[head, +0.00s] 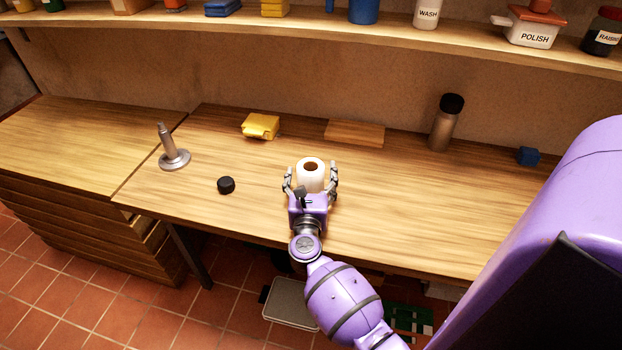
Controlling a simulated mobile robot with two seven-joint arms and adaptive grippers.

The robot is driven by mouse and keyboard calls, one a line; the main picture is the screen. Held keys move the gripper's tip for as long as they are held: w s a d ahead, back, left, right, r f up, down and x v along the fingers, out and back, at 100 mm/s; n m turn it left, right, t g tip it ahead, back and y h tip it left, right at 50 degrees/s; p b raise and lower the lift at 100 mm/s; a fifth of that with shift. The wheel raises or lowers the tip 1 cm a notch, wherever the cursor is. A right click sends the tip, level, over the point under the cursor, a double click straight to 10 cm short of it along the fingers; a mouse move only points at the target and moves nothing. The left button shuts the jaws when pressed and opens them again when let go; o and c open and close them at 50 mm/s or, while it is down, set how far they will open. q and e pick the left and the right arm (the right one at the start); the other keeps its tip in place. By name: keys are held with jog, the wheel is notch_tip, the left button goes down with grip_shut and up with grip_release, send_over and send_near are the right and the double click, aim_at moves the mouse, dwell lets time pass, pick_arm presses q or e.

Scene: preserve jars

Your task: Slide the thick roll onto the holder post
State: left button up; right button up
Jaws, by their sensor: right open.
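The thick white roll (311,174) stands upright on the wooden table, with its brown core facing up. My right gripper (311,184) is open, with one finger on each side of the roll. I cannot tell whether the fingers touch it. The metal holder post (168,144) stands upright on its round base at the left of the table, with nothing on it. My left gripper is not in view.
A black round cap (226,185) lies between post and roll. A yellow object (261,126), a wooden board (354,133), a steel bottle (445,122) and a blue cube (528,156) are along the back. A loaded shelf (390,38) runs above. Table (420,200) right of the roll is clear.

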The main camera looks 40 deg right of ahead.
jog(key=c, duration=1.3)
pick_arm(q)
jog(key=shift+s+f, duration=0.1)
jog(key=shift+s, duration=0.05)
pick_arm(e)
jog(key=shift+r, duration=0.1)
jog(key=shift+r, duration=0.6)
pick_arm(q)
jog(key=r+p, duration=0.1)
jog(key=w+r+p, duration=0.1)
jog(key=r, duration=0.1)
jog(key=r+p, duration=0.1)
jog(key=p, duration=0.1)
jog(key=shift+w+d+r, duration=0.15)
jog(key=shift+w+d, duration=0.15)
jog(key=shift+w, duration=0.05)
pick_arm(e)
jog(key=s+d+r, duration=0.2)
jog(key=s+r, duration=0.9)
jog(key=s, duration=0.3)
jog(key=shift+d+r, duration=0.2)
jog(key=shift+r, duration=0.15)
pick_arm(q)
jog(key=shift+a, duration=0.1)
